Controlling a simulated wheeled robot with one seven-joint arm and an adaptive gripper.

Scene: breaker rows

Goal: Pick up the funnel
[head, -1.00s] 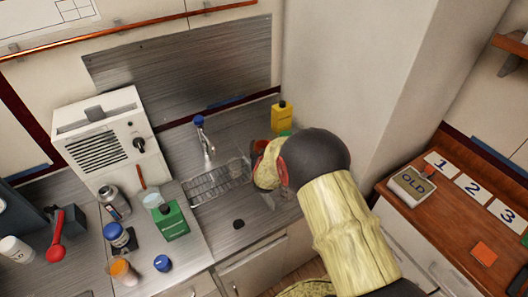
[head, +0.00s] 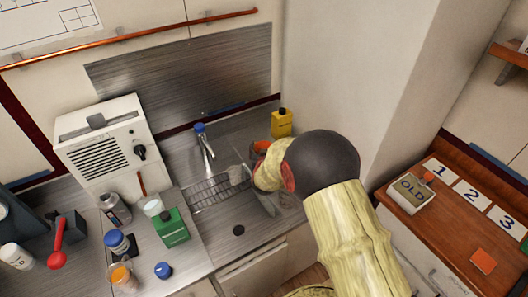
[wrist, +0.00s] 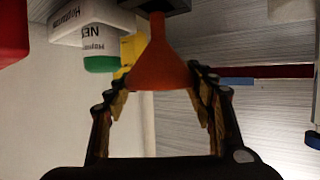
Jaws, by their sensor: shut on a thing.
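The orange-red funnel (wrist: 158,60) shows in the wrist view between my gripper's two black, yellow-padded fingers, its wide rim towards my palm and its narrow end pointing away. My gripper (wrist: 160,84) is shut on it. In the head view a small orange piece (head: 261,146), probably the funnel, shows at the left of my wrist, above the right side of the counter. My own arm hides the fingers and most of the funnel there.
A yellow bottle (head: 282,122) stands behind my wrist. A white labelled container (wrist: 92,30) with a green cap is close by in the wrist view. The tap (head: 203,142) and the sink's drain rack (head: 210,190) lie left; bottles and a green box (head: 171,227) stand further left.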

